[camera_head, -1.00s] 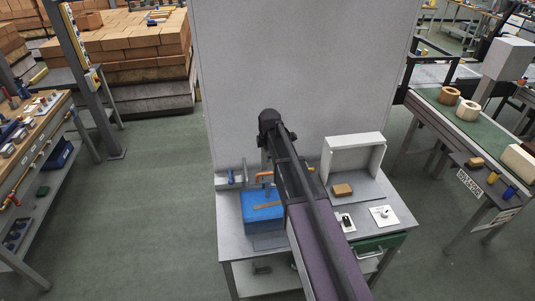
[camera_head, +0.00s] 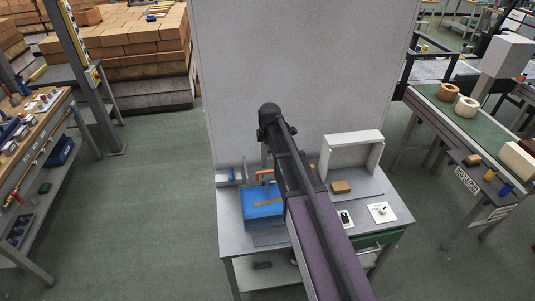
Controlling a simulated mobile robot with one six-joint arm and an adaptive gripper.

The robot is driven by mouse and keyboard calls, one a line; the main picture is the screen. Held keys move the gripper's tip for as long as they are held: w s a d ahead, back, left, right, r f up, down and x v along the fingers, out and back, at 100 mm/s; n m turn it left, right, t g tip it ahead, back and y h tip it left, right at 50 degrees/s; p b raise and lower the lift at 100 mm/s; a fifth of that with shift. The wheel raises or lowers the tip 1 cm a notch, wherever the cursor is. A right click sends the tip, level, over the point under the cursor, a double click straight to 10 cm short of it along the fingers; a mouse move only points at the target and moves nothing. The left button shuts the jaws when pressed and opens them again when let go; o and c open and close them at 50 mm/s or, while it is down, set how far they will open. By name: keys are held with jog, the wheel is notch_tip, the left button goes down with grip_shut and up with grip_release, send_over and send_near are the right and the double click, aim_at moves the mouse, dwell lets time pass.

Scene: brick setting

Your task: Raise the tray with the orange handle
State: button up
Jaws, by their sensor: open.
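A blue tray (camera_head: 262,213) sits on the left part of the grey workbench (camera_head: 229,229), left of my arm. An orange handle (camera_head: 264,173) shows at the tray's back edge, partly hidden by my arm. My gripper (camera_head: 267,164) hangs down from the far end of my arm, close to the orange handle. It is small and partly covered by the arm, and I cannot tell whether it touches the handle. It is open, with nothing seen in it.
A white open box frame (camera_head: 352,142) stands at the back right of the bench, with a brown block (camera_head: 341,187) before it. A white plate with a knob (camera_head: 382,212) lies at the right. A tall grey panel (camera_head: 300,60) rises behind the bench.

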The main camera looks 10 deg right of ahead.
aim_at(267, 171)
jog(key=shift+d+f+b, duration=0.1)
jog(key=shift+f+b, duration=0.4)
jog(key=shift+f, duration=0.1)
jog(key=shift+f, duration=0.1)
jog(key=w+f+b, duration=0.1)
jog(key=f+b, duration=0.8)
jog(key=w+f+b, duration=0.1)
jog(key=f+b, duration=0.3)
jog(key=shift+w+f, duration=0.15)
jog(key=shift+w, duration=0.2)
dwell(0.6)
grip_shut()
